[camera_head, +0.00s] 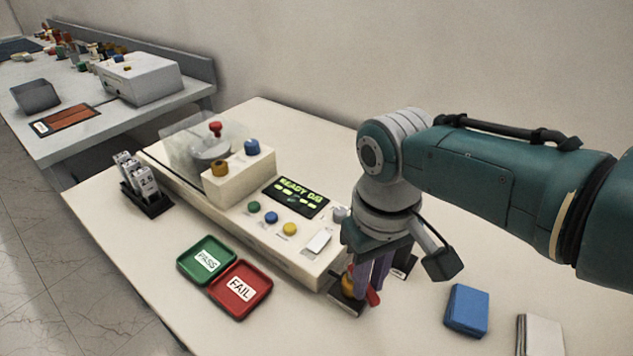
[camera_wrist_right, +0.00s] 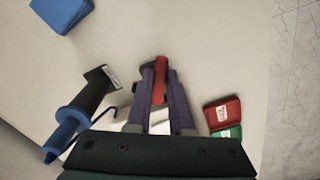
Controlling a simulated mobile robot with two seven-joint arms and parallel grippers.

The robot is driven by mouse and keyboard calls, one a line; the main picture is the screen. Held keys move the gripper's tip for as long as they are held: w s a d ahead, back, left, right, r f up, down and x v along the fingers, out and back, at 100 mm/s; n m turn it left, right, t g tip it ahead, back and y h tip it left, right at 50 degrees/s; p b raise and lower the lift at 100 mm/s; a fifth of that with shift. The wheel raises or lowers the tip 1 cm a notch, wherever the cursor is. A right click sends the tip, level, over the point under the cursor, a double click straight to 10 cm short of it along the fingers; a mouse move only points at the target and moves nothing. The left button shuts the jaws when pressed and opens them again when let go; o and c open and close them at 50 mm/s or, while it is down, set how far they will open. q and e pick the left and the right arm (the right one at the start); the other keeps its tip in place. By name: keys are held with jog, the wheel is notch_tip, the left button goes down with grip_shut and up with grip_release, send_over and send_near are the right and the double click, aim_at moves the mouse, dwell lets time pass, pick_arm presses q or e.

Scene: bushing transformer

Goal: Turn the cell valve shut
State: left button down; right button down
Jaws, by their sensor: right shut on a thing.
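The valve's red handle (camera_head: 373,296) shows beside a yellow-orange part (camera_head: 348,285) at the front right end of the beige test unit. My right gripper (camera_head: 367,280) points down over it, with its purple fingers close together. In the right wrist view the red handle (camera_wrist_right: 161,76) lies at the fingertips of my right gripper (camera_wrist_right: 157,88), which is shut on it. My left gripper is not in view.
The beige test unit (camera_head: 283,248) has a lit display (camera_head: 296,197). Green PASS (camera_head: 190,263) and red FAIL (camera_head: 262,288) trays lie in front. A blue-and-black tool (camera_wrist_right: 87,100) stands close to the gripper. A blue block (camera_head: 466,310) lies to the right. Bare table separates them.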

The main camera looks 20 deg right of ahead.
jog(key=shift+w+d+n, duration=0.1)
jog(key=shift+d+n, duration=0.15)
jog(key=shift+n, duration=0.65)
jog(key=shift+w+d+n, duration=0.15)
jog(key=shift+d+n, duration=0.15)
jog(key=shift+n, duration=0.6)
jog(key=shift+w+d+n, duration=0.1)
jog(key=shift+d+n, duration=0.15)
jog(key=shift+n, duration=0.65)
jog(key=c, duration=0.8)
grip_release()
notch_tip(320, 180, up, 10)
jog(key=p, duration=0.3)
jog(key=shift+p, duration=0.35)
